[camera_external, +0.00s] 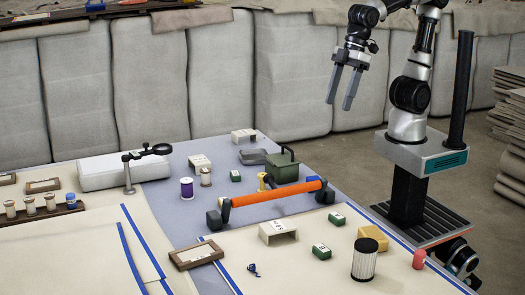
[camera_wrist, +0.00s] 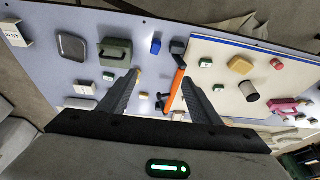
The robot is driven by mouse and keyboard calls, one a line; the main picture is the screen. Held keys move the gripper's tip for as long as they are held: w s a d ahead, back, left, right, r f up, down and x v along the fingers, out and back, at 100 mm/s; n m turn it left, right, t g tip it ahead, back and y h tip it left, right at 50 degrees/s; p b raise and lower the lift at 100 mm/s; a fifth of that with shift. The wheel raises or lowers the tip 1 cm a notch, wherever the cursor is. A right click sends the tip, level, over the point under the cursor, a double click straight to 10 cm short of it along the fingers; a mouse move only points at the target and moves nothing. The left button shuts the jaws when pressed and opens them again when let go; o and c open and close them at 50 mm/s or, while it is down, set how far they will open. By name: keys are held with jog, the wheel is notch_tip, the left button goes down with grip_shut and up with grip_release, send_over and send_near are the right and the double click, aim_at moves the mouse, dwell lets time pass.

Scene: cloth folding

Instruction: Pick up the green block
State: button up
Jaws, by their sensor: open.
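Three small green blocks with pale labels show in the external view: one on the grey-blue table surface (camera_external: 236,176), one on the cream cloth at right (camera_external: 337,218) and one nearer the front on that cloth (camera_external: 321,251). I cannot tell which one the task means. A larger green case with a handle (camera_external: 283,167) stands at the back; it also shows in the wrist view (camera_wrist: 116,52). Small green blocks also show in the wrist view, two on the cloth (camera_wrist: 205,63) (camera_wrist: 219,88). My gripper (camera_external: 340,104) is open and empty, high above the table's far right side, pointing down.
An orange bar (camera_external: 275,193) with dark ends lies across the table's middle. A yellow block (camera_external: 373,236), a ribbed cylinder (camera_external: 364,262), a red cylinder (camera_external: 419,258) and a cream bracket (camera_external: 278,232) are near the cloth's blocks. A magnifier stand (camera_external: 128,175) rises at left.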

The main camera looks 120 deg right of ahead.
jog(key=w+a+g+p, duration=0.2)
jog(key=w+a+p, duration=0.2)
jog(key=w+a, duration=0.55)
jog(key=g+p, duration=0.2)
send_over(337, 216)
jog(key=shift+n+h, duration=0.3)
jog(key=f, duration=1.8)
jog(key=shift+s+a+f, duration=0.2)
jog(key=shift+a+f, duration=0.05)
jog(key=shift+w+d+f+b, duration=0.1)
jog(key=shift+f+b, duration=0.2)
jog(key=shift+f, duration=0.8)
jog(key=shift+s+d+f+b, duration=0.15)
jog(key=shift+f+b, duration=0.1)
jog(key=shift+f, duration=0.8)
jog(key=shift+w+d+f+b, duration=0.15)
jog(key=shift+f+b, duration=0.15)
jog(key=shift+f, duration=0.8)
jog(key=shift+r, duration=0.1)
jog(key=c, duration=1.1)
